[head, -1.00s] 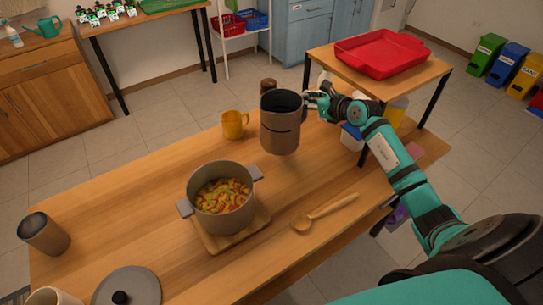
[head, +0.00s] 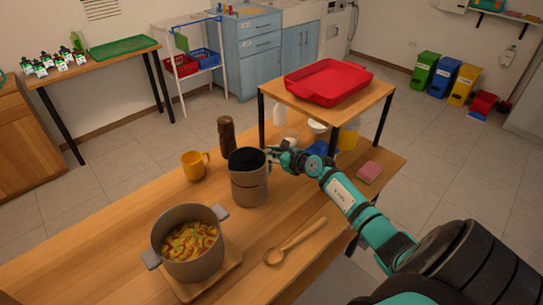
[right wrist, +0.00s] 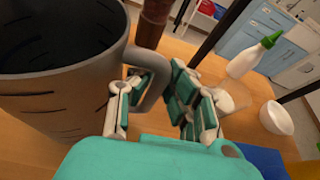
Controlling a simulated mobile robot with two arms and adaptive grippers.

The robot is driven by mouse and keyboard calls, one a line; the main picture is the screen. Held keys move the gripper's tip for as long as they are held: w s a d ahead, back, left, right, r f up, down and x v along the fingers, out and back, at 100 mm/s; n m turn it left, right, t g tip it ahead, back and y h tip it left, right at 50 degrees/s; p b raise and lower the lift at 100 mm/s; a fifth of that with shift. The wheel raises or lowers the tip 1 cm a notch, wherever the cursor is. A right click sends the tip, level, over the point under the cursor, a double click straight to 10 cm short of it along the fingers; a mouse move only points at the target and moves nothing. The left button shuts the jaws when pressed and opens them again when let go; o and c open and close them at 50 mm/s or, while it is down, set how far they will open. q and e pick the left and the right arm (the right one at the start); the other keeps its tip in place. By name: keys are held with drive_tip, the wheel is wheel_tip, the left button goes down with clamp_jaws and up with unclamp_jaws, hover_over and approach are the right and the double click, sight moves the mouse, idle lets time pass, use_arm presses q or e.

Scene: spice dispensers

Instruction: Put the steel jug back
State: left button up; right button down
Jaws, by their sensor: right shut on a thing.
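The steel jug (head: 248,186) is a tall grey-brown cylinder with a dark inside and stands upright at the middle of the wooden table. I cannot tell whether its base touches the wood. My right gripper (head: 272,157) is at its right side, shut on the handle. In the right wrist view the jug (right wrist: 60,95) fills the left side, and its curved handle (right wrist: 155,88) passes between the gripper's fingers (right wrist: 158,92). My left gripper is not in view.
A yellow mug (head: 195,166) and a brown pepper mill (head: 226,136) stand close to the jug. A pot of stew (head: 190,262) and a wooden spoon (head: 295,242) lie nearer. A small raised shelf (head: 300,105) with a red tray (head: 328,83) stands behind my right arm.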

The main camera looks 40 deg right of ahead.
drive_tip(key=shift+r, duration=0.1)
drive_tip(key=c, duration=1.7)
unclamp_jaws()
drive_tip(key=shift+f, duration=0.2)
drive_tip(key=shift+c, duration=0.2)
drive_tip(key=o, duration=0.4)
drive_tip(key=shift+r, duration=0.1)
drive_tip(key=shift+s+r, duration=0.1)
drive_tip(key=shift+s, duration=0.05)
drive_tip(key=v, duration=1.1)
drive_tip(key=shift+s+r, duration=0.15)
drive_tip(key=shift+s, duration=0.25)
